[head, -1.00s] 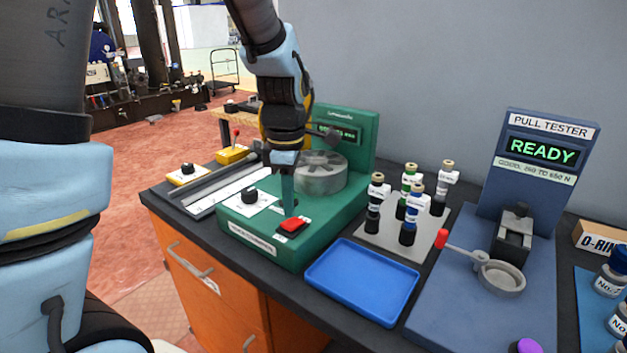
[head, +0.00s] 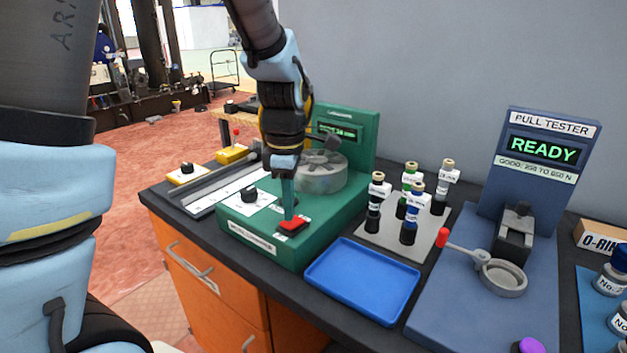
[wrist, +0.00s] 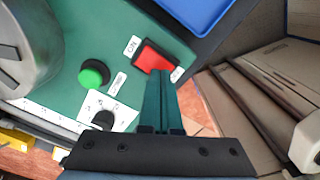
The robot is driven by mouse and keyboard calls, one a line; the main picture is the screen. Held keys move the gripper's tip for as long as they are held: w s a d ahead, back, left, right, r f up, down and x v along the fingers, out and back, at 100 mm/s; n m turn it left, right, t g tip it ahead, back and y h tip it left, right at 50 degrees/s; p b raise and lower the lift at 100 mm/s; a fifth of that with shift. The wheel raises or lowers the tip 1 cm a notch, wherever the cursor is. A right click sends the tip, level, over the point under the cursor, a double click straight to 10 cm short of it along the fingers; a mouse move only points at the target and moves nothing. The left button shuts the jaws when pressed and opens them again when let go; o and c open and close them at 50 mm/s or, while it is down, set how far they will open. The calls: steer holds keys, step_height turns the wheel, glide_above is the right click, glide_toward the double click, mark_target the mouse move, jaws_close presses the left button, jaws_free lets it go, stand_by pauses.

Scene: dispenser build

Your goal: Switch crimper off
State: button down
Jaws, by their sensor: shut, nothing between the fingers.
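The green crimper (head: 315,232) stands on the dark bench, with a grey metal drum (head: 322,172) on top and a lit display at its back. Its red rocker switch (head: 293,226) is at the front corner; in the wrist view the switch (wrist: 155,57) lies beside an "ON" label, with another label on its other side that is partly hidden. My gripper (head: 288,217) is shut and empty, pointing down with its tips at the red switch. In the wrist view the fingertips (wrist: 158,72) overlap the switch's near edge; I cannot tell whether they press it.
A green button (wrist: 93,75) and a black knob (head: 249,194) sit near the switch. An empty blue tray (head: 362,281) lies right of the crimper. Several small bottles stand on a grey plate (head: 388,240). The pull tester (head: 540,190) reads READY.

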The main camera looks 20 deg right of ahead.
steer(key=shift+f+b, duration=0.3)
steer(key=shift+f, duration=0.35)
stand_by(0.4)
step_height(320, 180, up, 7)
steer(key=p, duration=0.7)
steer(key=shift+r, duration=0.1)
steer(key=w+a+m+t, duration=0.1)
steer(key=a+m, duration=1.2)
steer(key=a, duration=1.2)
steer(key=shift+w+a+r+t, duration=0.15)
steer(key=shift+a+r+t, duration=0.05)
steer(key=shift+r+t, duration=0.1)
